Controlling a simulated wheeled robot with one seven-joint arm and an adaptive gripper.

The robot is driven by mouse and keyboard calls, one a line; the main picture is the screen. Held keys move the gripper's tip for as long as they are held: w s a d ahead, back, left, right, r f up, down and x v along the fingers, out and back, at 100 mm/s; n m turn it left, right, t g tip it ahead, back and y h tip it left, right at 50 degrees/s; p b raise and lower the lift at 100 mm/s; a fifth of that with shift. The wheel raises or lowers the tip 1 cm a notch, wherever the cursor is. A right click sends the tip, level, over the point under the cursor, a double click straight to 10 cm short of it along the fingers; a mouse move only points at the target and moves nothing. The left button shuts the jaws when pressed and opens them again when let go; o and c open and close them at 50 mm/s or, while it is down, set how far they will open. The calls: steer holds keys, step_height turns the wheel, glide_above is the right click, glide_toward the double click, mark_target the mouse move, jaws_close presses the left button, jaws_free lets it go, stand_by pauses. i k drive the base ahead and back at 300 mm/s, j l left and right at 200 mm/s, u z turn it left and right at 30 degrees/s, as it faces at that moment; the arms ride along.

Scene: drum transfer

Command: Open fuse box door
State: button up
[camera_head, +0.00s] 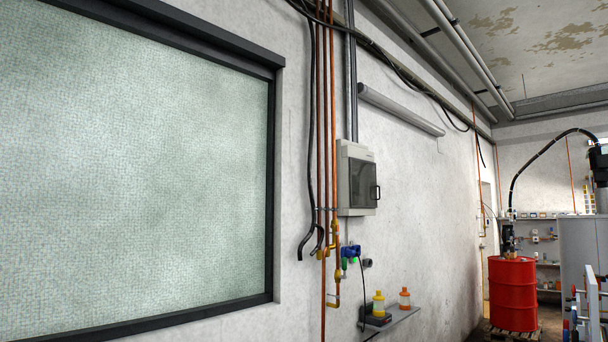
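The fuse box (346,179) is a light grey box fixed to the wall near the middle of the picture. Its door (363,183) has a dark window and faces right, toward the room. The door looks shut. My gripper and arm are not in view.
Copper pipes (334,120) and black cables run down the wall left of the box. A small shelf (393,319) with yellow and orange bottles is below it. A large framed window (140,165) fills the left. A red drum (513,293) on a pallet stands far right.

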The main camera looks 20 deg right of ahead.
mark_target(364, 185)
steer(key=i+j+u, duration=0.25)
steer(key=i, duration=0.3)
steer(key=i+j+u, duration=0.3)
steer(key=i, duration=0.25)
steer(key=i+l+z, duration=0.15)
steer(key=i+z, duration=1.05)
steer(key=i+l+z, duration=0.3)
steer(key=i+l, duration=0.2)
steer(key=i, duration=0.25)
steer(key=i+l+z, duration=0.1)
steer(key=i, duration=0.3)
steer(key=i+l, duration=0.4)
steer(key=l, duration=0.1)
